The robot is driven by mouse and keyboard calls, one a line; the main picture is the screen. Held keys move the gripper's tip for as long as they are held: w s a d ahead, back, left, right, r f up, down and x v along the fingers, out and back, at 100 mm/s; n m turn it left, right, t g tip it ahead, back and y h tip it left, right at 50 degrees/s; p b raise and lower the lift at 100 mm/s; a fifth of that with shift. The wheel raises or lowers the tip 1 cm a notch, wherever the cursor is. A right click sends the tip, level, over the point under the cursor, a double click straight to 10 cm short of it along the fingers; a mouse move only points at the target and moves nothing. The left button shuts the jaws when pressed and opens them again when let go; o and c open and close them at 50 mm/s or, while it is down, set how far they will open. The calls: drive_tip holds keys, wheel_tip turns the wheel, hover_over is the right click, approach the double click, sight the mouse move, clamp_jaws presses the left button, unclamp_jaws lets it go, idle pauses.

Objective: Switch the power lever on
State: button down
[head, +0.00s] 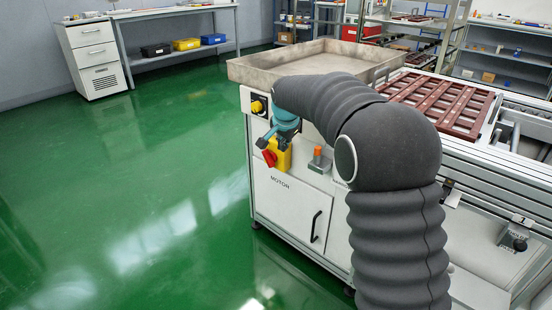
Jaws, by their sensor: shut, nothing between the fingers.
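A red handle (269,158) sits at the lower left of a yellow switch housing (284,160) on the white end panel, above the word MOTOR. To its right, a grey block with an orange tip (317,153) stands out from the same panel. I cannot tell for sure which of these is the power lever. My gripper (265,141) is shut and empty, close in front of the yellow housing and just above the red handle. It hides the housing's upper part. I cannot tell whether it touches the handle.
A yellow-and-black rotary switch (257,106) is at the panel's upper left. A cabinet door handle (316,226) is below. A shallow metal tray (250,72) and a dark red slatted rack (440,103) lie on top of the machine. The green floor (150,190) on the left is clear.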

approach(274, 163)
drive_tip(key=d+f, duration=0.1)
drive_tip(key=f, duration=0.1)
drive_tip(key=d+f, duration=0.1)
drive_tip(key=f, duration=0.1)
drive_tip(key=shift+d+f, duration=0.15)
drive_tip(key=shift+d, duration=0.05)
drive_tip(key=shift+w+a+f, duration=0.6)
drive_tip(key=shift+a+f, duration=0.1)
drive_tip(key=shift+a, duration=0.05)
drive_tip(key=shift+w+a+f+p, duration=0.3)
drive_tip(key=shift+w+a+f, duration=0.2)
drive_tip(key=shift+a, duration=0.1)
drive_tip(key=shift+s+a+f+b, duration=0.1)
drive_tip(key=shift+s+f+b, duration=0.1)
drive_tip(key=shift+b, duration=0.35)
